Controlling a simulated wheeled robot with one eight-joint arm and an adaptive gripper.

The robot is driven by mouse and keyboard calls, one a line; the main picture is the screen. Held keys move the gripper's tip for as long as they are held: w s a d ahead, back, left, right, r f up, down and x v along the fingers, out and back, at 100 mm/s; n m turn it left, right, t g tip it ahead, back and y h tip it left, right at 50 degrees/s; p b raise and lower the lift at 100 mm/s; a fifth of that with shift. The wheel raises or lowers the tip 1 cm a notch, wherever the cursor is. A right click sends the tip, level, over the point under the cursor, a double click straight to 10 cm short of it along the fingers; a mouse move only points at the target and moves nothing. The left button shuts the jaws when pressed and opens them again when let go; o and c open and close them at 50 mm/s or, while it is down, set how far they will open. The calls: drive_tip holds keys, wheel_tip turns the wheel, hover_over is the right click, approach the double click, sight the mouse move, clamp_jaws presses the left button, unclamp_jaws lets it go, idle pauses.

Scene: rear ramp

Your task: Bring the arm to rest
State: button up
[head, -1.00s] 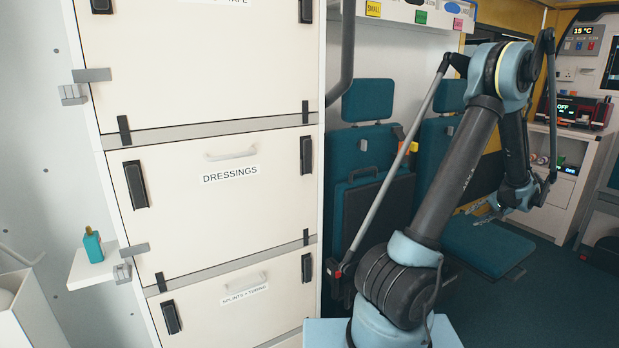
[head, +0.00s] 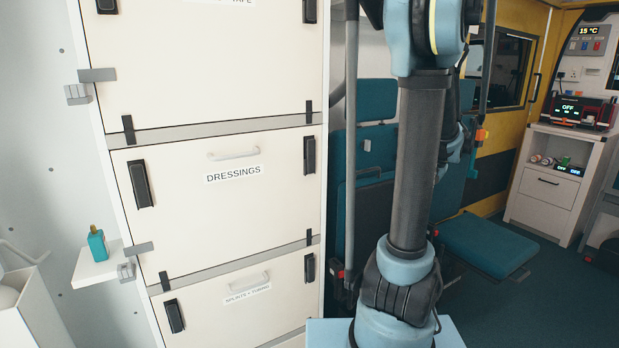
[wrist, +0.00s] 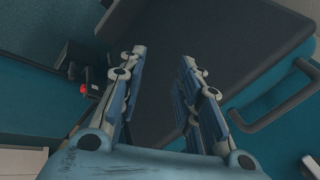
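My arm (head: 420,165) stands nearly upright in the head view, in front of the teal seats. Its upper joint (head: 425,35) is cut off by the top edge. My gripper is hidden behind the arm in the head view. In the wrist view my gripper (wrist: 160,62) has its two fingers apart with nothing between them. Beyond the fingers is a dark panel (wrist: 215,40) with teal surfaces around it.
A white cabinet with a dressings drawer (head: 230,200) stands close on the left. A teal bottle (head: 97,244) sits on a small shelf (head: 100,268). A teal seat (head: 487,246) is folded down at right. Dark floor (head: 560,310) is clear at the lower right.

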drive_tip(key=s+a+n+g+h, duration=0.1)
drive_tip(key=s+a+n+g, duration=0.15)
drive_tip(key=s+a, duration=1.05)
drive_tip(key=s+a+f+n+h, duration=0.1)
drive_tip(key=s+a+f, duration=0.1)
drive_tip(key=s, duration=0.4)
drive_tip(key=s+a+f+n+h, duration=0.1)
drive_tip(key=s+a+f+n, duration=0.1)
drive_tip(key=s+f, duration=0.2)
drive_tip(key=shift+s+f+t, duration=0.2)
drive_tip(key=shift+s+t, duration=0.15)
drive_tip(key=shift+s, duration=0.75)
drive_tip(key=shift+n, duration=0.25)
